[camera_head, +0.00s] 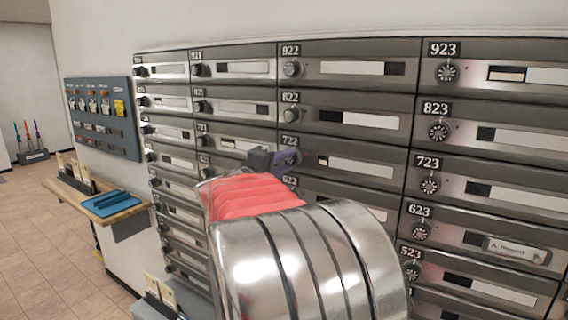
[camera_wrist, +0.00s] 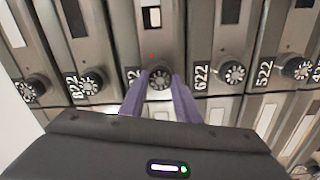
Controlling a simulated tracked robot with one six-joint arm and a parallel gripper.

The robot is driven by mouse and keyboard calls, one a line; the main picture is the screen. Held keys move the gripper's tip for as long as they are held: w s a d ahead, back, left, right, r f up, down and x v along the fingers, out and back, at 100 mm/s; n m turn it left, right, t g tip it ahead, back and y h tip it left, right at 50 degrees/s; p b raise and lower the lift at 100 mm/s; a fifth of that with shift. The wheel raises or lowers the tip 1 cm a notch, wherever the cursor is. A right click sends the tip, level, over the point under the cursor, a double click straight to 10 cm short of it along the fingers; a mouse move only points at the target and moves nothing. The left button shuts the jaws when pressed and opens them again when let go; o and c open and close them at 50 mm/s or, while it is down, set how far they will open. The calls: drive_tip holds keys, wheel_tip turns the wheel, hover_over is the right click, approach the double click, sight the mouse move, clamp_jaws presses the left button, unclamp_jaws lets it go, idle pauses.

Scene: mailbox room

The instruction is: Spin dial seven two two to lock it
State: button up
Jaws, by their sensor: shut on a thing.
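The 722 dial (camera_wrist: 159,77) is a dark round knob with a pale marked face. It sits between the 822 and 622 dials in the wrist view. The purple fingers of my gripper (camera_wrist: 159,88) are on either side of it and shut on it. Its number label is partly covered by a finger, with only the end showing. In the head view, the 722 label (camera_head: 289,142) shows just above my gripper (camera_head: 287,159), and the dial is hidden behind it.
The 822 dial (camera_wrist: 92,82) and the 622 dial (camera_wrist: 234,73) are close on both sides. In the head view, the 822 dial (camera_head: 291,115) is above my gripper, and the 723 dial (camera_head: 429,186) is to the right. A wooden shelf (camera_head: 130,208) juts out at left.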

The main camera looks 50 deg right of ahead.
drive_tip(key=m, duration=0.5)
drive_tip(key=shift+f+m, duration=0.3)
drive_tip(key=m, duration=0.4)
drive_tip(key=shift+f+m, duration=0.1)
drive_tip(key=shift+m, duration=0.2)
drive_tip(key=o, duration=1)
drive_tip(key=shift+r, duration=0.2)
drive_tip(key=shift+o, duration=0.2)
